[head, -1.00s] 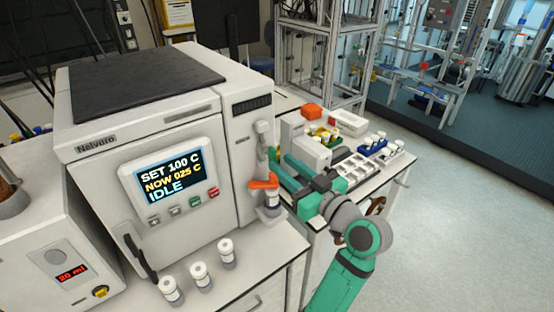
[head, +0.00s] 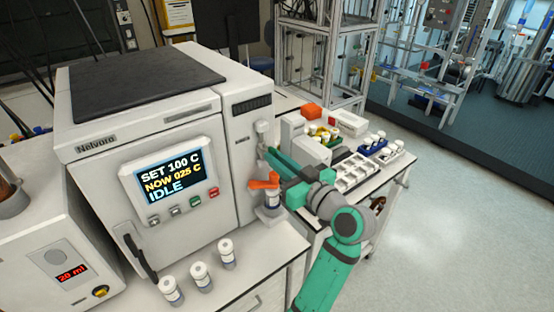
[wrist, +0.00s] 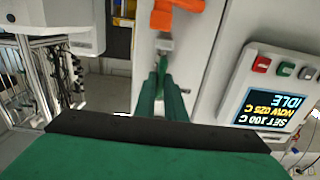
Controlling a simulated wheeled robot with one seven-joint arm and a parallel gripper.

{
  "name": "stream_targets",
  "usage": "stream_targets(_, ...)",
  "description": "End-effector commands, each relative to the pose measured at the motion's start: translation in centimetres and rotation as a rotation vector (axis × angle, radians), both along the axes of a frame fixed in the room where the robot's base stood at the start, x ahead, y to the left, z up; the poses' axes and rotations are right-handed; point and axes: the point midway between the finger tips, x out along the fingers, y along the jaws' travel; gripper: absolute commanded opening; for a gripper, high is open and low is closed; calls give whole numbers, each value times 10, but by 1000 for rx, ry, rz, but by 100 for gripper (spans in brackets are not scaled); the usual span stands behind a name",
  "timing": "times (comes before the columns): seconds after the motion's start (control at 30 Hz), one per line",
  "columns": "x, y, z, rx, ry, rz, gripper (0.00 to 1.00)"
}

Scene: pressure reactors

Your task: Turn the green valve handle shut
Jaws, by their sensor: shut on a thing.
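My gripper (head: 268,154) reaches in from the right to the side of the white reactor (head: 150,130). In the wrist view my gripper (wrist: 162,72) has its two green fingers closed together on the green valve handle (wrist: 164,59). Only a small bright green part of the handle shows between the fingertips, just by a grey fitting (wrist: 164,42). In the head view the handle is hidden or cannot be told from the green fingers. An orange handle (head: 264,184) sits just below my fingertips, apart from them; it also shows in the wrist view (wrist: 178,16).
Several more vials (head: 200,277) stand on the bench in front of the reactor. The reactor display reads SET 100 C, NOW 025 C, IDLE. A white rack (head: 352,172) lies on the bench behind my arm.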

Motion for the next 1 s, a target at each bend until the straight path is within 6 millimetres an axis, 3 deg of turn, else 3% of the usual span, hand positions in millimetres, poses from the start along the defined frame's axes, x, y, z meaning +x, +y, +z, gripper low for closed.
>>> stream_targets(0.37, 0, -2, 0, 110, 79, -2, 0)
stream_targets(1.0, 3, -5, 0, 586, 421, -2, 0)
